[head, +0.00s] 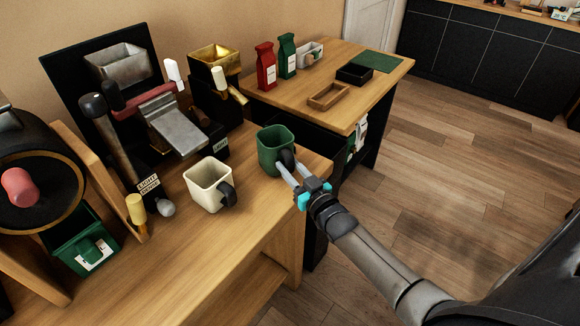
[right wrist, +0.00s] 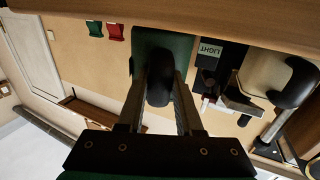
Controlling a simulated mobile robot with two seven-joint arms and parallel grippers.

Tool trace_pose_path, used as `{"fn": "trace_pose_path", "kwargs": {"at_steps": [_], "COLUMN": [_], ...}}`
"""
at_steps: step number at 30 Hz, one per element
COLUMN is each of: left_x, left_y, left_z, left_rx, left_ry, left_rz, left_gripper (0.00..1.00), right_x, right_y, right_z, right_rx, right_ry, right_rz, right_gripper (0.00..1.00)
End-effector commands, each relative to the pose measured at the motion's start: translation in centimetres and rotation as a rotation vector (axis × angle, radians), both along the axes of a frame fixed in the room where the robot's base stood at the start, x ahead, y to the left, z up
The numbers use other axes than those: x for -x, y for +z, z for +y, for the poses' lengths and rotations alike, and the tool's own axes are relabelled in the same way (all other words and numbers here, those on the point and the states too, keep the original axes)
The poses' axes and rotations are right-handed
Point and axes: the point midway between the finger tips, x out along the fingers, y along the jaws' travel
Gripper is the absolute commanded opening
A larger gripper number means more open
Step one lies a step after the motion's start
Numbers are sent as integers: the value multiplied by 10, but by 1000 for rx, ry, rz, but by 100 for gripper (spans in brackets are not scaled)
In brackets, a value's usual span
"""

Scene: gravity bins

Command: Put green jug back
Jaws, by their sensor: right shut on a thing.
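The green jug (head: 272,146) stands upright at the right end of the near wooden counter, its dark handle toward me. My right gripper (head: 286,170) is shut on the jug's handle. In the right wrist view the dark handle (right wrist: 160,85) is between the two fingers, with the green jug body (right wrist: 150,42) behind it. I cannot tell whether the jug's base touches the counter. A cream jug (head: 207,186) with a dark handle stands on the counter to the left of the green jug. My left gripper is not in view.
A grinder with a metal hopper (head: 117,62) and one with a brass hopper (head: 215,60) stand behind the jugs. A green bin (head: 85,245) sits at left. Red and green bags (head: 265,68) and small trays stand on the farther table (head: 300,95). Floor at right is clear.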

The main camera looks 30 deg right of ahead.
Motion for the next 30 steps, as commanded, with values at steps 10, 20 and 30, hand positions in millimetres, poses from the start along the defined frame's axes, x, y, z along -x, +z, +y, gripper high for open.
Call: {"fn": "trace_pose_path", "kwargs": {"at_steps": [10,20,30], "left_x": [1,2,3], "left_y": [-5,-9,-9], "left_z": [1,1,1], "left_rx": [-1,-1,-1], "left_ry": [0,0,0], "left_rz": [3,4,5], "left_gripper": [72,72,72], "right_x": [0,0,0], "right_y": [-5,-10,-10], "right_z": [0,0,0], "right_rx": [0,0,0], "right_ry": [0,0,0], "right_rz": [-2,-2,-1], "right_gripper": [0,0,69]}}
